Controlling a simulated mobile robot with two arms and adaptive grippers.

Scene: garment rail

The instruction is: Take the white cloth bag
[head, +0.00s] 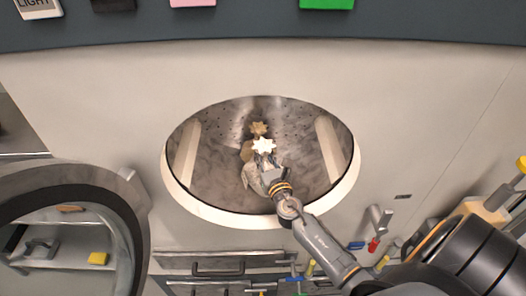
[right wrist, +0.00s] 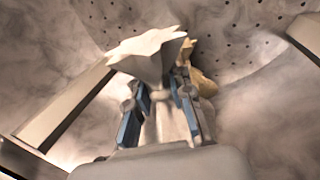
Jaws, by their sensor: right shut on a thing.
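The white cloth bag (head: 263,146) is inside the round drum (head: 222,125), its star-shaped gathered top showing. My right gripper (head: 266,167) reaches in through the drum opening and is shut around the bag's neck. In the right wrist view, the bag's flared top (right wrist: 150,52) stands above the two blue-padded fingers (right wrist: 158,100), with pale cloth between them. The bag's lower part is mostly hidden by the gripper. A tan bag (head: 259,129) with a similar top is close behind it; it also shows in the right wrist view (right wrist: 202,82). My left gripper is not in view.
The drum has pale paddles (head: 188,152) on both sides and a white rim (head: 345,187) around my right arm. The round door (head: 60,181) stands open at the left. Tools and clamps (head: 375,222) are at the lower right; drawers (head: 220,268) are below.

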